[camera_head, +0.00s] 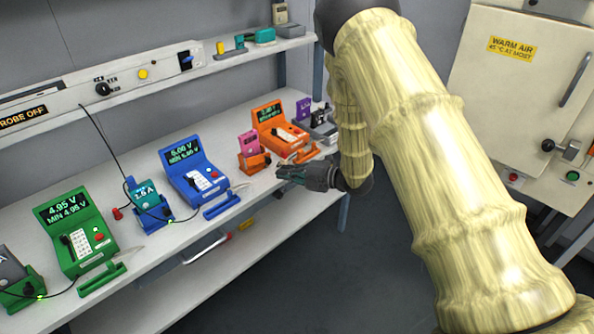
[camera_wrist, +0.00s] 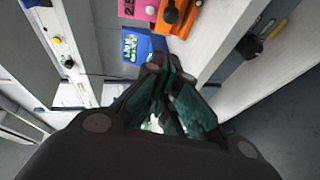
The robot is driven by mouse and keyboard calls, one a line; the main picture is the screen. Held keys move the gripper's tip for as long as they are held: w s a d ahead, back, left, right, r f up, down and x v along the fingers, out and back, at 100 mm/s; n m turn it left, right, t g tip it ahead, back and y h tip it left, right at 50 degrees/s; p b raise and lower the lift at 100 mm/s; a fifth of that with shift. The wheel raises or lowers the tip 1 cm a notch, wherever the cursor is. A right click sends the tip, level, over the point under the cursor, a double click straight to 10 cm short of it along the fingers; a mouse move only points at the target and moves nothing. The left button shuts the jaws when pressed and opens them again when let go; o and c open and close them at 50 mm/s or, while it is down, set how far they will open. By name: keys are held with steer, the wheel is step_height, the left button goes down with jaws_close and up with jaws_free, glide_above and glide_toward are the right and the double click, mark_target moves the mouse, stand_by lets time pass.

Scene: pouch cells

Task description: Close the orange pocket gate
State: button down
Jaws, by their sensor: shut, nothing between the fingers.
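The orange tester (camera_head: 282,130), with a lit screen and a keypad, stands on the far part of the bench. A pink cell (camera_head: 249,143) stands in an orange holder (camera_head: 257,162) at its left. A small orange bar-like part (camera_head: 308,154) lies at the tester's front; I cannot tell whether the gate is open. In the wrist view, an orange part (camera_wrist: 181,20) with a black knob and the pink cell (camera_wrist: 138,8) show at the top edge. My gripper (camera_head: 281,173) is shut and empty, just in front of the bench edge near the orange holder. Its fingers (camera_wrist: 163,64) also show in the wrist view.
The blue tester (camera_head: 194,172) and green tester (camera_head: 76,232) stand to the left, each with a bar in front. A purple unit (camera_head: 304,110) stands beyond the orange one. A warm-air cabinet (camera_head: 512,85) stands right. The floor (camera_head: 400,270) beside the bench is clear.

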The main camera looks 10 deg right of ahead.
mark_target(259, 161)
steer(key=w+a, duration=0.1)
steer(key=w+a+f+p, duration=0.1)
steer(key=w, duration=0.1)
steer(key=w+a, duration=0.1)
steer(key=shift+w+a+f+p, duration=0.15)
steer(key=shift+w+a+p, duration=0.1)
steer(key=shift+p, duration=0.1)
steer(key=shift+w+f, duration=0.2)
steer(key=shift+w, duration=0.5)
steer(key=shift+d, duration=0.1)
